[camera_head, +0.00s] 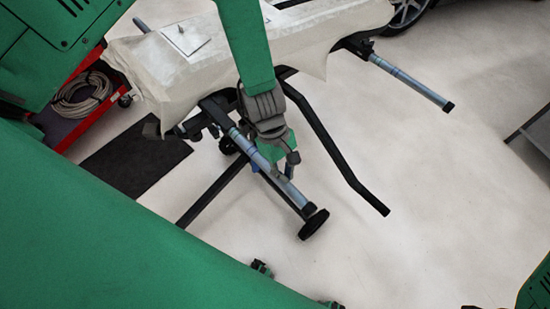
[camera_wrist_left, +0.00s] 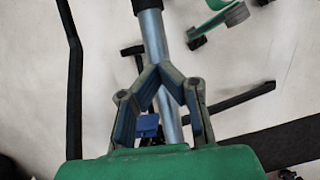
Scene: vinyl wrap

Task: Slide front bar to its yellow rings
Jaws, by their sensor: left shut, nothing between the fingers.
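The front bar is a silver tube (camera_head: 246,146) with a black end cap, sticking out of the black stand under the covered panel in the head view. It also shows in the wrist view as a grey tube (camera_wrist_left: 151,38) running down behind the fingers. My left gripper (camera_head: 290,157) is over the bar's outer half in the head view. In the wrist view its fingertips (camera_wrist_left: 160,70) meet in front of the tube. It is shut, with nothing between the fingers; whether it touches the bar is unclear. I cannot make out yellow rings. My right gripper is not in view.
A second silver bar (camera_head: 408,82) sticks out at the stand's right. A bent black leg (camera_head: 337,152) runs beside my left gripper, and a black wheel (camera_head: 313,224) is below. A red cart (camera_head: 65,131) with coiled hose stands left. The floor at right is mostly clear.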

